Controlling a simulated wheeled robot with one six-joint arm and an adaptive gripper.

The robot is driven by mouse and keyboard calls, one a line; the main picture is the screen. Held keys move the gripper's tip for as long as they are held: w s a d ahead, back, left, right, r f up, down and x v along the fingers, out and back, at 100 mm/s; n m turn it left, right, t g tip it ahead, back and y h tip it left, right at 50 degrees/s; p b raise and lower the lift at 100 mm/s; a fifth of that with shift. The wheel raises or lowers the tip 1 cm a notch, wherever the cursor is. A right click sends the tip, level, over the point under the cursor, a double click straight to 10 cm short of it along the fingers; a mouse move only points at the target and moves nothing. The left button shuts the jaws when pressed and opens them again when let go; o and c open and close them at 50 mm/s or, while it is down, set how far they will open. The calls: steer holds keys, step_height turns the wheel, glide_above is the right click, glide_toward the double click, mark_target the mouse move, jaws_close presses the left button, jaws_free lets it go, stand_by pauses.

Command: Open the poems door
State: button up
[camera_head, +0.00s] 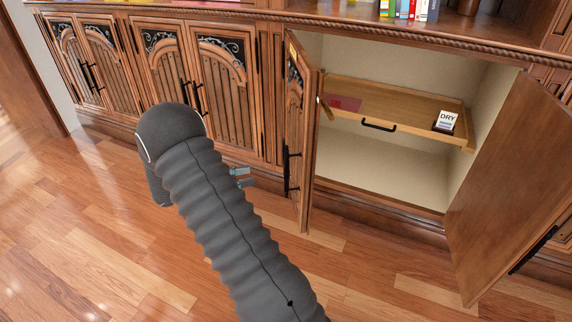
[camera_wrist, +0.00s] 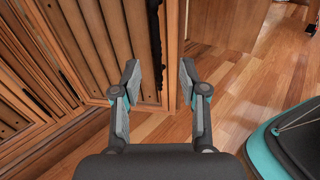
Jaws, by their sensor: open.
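No label reading "poems" can be made out. The left door (camera_head: 299,140) of the open cabinet stands swung out, with a small unreadable tag near its top and a black bar handle (camera_head: 287,170) on its face. The right door (camera_head: 505,190) stands wide open. My gripper (camera_head: 241,177) is to the left of the left door, mostly hidden behind my arm. In the wrist view my gripper (camera_wrist: 160,80) is open. A carved wooden door with black metal (camera_wrist: 156,45) and its edge show between and beyond the fingers. I cannot tell whether they touch it.
Inside the cabinet, a wooden sliding tray (camera_head: 405,112) holds a red flat item (camera_head: 344,103) and a small box marked DRY (camera_head: 446,121). Closed carved doors (camera_head: 225,90) line the left. The plank floor (camera_head: 90,220) in front is clear.

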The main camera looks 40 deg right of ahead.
steer(key=x, duration=1.3)
steer(key=shift+w+d+f, duration=0.15)
steer(key=shift+w+d, duration=0.1)
steer(key=shift+d, duration=0.2)
jaws_close()
